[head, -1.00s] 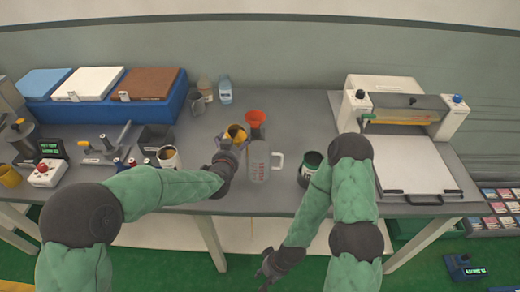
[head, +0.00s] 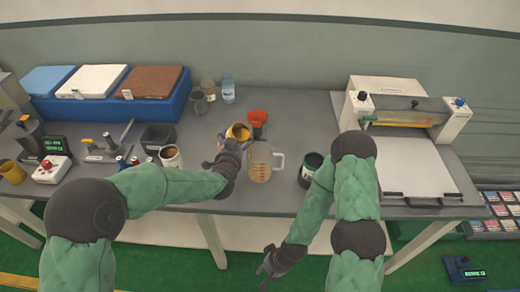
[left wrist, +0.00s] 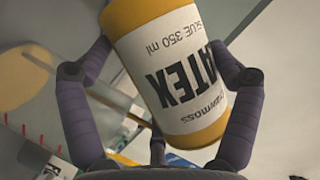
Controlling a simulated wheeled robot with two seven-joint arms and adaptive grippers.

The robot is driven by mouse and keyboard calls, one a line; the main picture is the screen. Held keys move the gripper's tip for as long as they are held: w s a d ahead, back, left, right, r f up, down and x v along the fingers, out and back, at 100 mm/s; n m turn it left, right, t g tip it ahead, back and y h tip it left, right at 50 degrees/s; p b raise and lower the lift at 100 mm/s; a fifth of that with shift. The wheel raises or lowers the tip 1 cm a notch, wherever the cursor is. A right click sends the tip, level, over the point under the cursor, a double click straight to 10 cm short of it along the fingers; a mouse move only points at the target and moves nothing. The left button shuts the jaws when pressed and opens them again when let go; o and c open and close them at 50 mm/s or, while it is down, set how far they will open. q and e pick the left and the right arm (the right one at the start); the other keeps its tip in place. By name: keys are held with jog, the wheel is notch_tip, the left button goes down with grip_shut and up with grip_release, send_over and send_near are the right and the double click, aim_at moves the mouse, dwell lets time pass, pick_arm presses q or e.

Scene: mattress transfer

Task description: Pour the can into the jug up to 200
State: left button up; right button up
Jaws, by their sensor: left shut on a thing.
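The yellow can (head: 239,132) with a white label reading LATEX is held by my left gripper (head: 230,150), above and left of the jug. In the left wrist view, the fingers close around the can (left wrist: 178,75), which looks tilted. The clear jug (head: 260,162) stands on the table with its handle to the right and holds tan liquid. In the left wrist view, the jug (left wrist: 28,85) shows at the left with red marks; I cannot read the level against them. My right gripper (head: 270,264) hangs low in front of the table; its opening is unclear.
A red-orange funnel (head: 257,117) shows just behind the jug. A dark green can (head: 310,165) stands to its right, and a pale open tin (head: 171,157) to its left. Bottles (head: 228,90) stand behind. A white press (head: 415,160) fills the right side.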

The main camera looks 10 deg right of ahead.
pick_arm(q)
jog(key=shift+r, duration=0.25)
jog(key=shift+s+d+r, duration=0.1)
jog(key=shift+d+r, duration=0.05)
jog(key=shift+s+d+r+m+p, duration=0.1)
jog(key=shift+r+m+p, duration=0.1)
jog(key=shift+m+p, duration=0.15)
jog(key=shift+r+m+t, duration=0.3)
jog(key=shift+m, duration=0.15)
dwell(0.6)
